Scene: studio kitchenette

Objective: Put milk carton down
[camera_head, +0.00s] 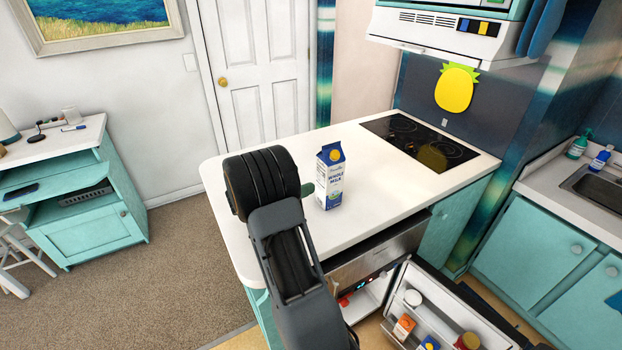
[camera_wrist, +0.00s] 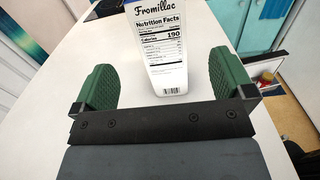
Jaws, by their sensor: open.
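The milk carton (camera_head: 330,176) stands upright on the white counter (camera_head: 374,208), with its blue top and "Whole Milk" label showing in the head view. In the wrist view the carton (camera_wrist: 158,50) shows its nutrition label, and its top is cut off by the frame edge. My gripper (camera_wrist: 158,84) is open, with green pads on either side of the carton's near end. There is a visible gap between each pad and the carton. In the head view one green pad (camera_head: 307,189) shows beside the carton; the other is hidden by my arm.
A black cooktop (camera_head: 420,140) lies on the counter behind and right of the carton. Below the counter a small fridge stands open, its door (camera_head: 440,310) holding several items. Bare counter surrounds the carton. A teal cabinet (camera_head: 95,215) stands at the left.

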